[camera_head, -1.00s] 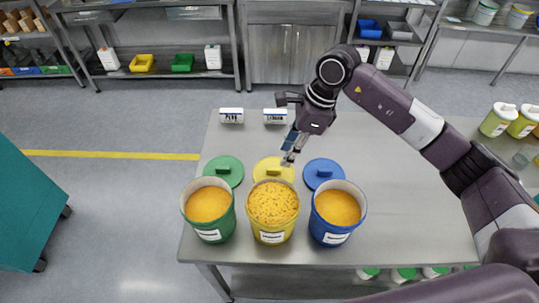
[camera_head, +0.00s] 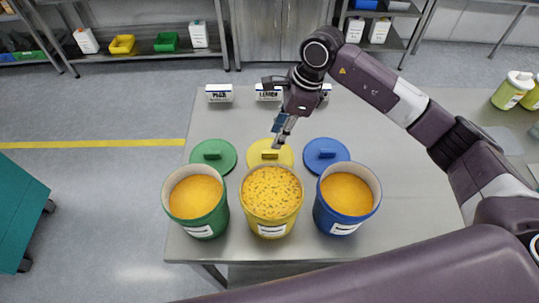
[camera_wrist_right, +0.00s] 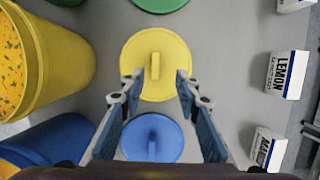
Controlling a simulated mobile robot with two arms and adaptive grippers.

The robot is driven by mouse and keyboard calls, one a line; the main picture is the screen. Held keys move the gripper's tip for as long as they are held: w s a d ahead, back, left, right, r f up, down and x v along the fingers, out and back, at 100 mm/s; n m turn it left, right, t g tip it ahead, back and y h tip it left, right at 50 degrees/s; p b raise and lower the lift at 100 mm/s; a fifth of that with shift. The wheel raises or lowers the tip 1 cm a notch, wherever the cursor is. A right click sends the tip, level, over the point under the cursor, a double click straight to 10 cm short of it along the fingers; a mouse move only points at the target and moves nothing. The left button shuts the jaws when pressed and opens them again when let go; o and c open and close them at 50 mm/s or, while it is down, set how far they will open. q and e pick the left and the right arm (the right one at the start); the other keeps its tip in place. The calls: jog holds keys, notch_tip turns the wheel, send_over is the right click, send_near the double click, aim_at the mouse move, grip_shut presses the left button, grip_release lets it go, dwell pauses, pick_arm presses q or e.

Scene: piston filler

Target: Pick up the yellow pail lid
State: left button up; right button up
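The yellow pail lid (camera_head: 262,157) lies flat on the steel table behind the yellow pail (camera_head: 271,205), its bar handle on top. It also shows in the right wrist view (camera_wrist_right: 172,60), with the handle between my fingertips in the picture. My right gripper (camera_head: 278,143) is above the lid's back edge; in the right wrist view (camera_wrist_right: 154,74) its fingers are apart with nothing held. I cannot tell the exact height above the handle. My left gripper is not in view.
A green lid (camera_head: 214,155) and a blue lid (camera_head: 326,154) lie on either side. The green pail (camera_head: 196,203) and blue pail (camera_head: 346,198) stand in front, filled with orange contents. Small labelled boxes, one marked LEMON (camera_head: 268,92), stand behind.

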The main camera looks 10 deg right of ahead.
aim_at(270, 151)
jog(key=shift+s+a+f+p, duration=0.25)
jog(key=shift+a+f+p, duration=0.15)
jog(key=shift+f, duration=0.3)
jog(key=p+x, duration=0.1)
jog(key=x, duration=0.2)
jog(key=shift+s+f+p, duration=0.15)
jog(key=shift+f+p, duration=0.1)
jog(key=shift+p, duration=0.15)
jog(key=shift+a+f, duration=0.1)
jog(key=shift+f, duration=0.45)
grip_shut()
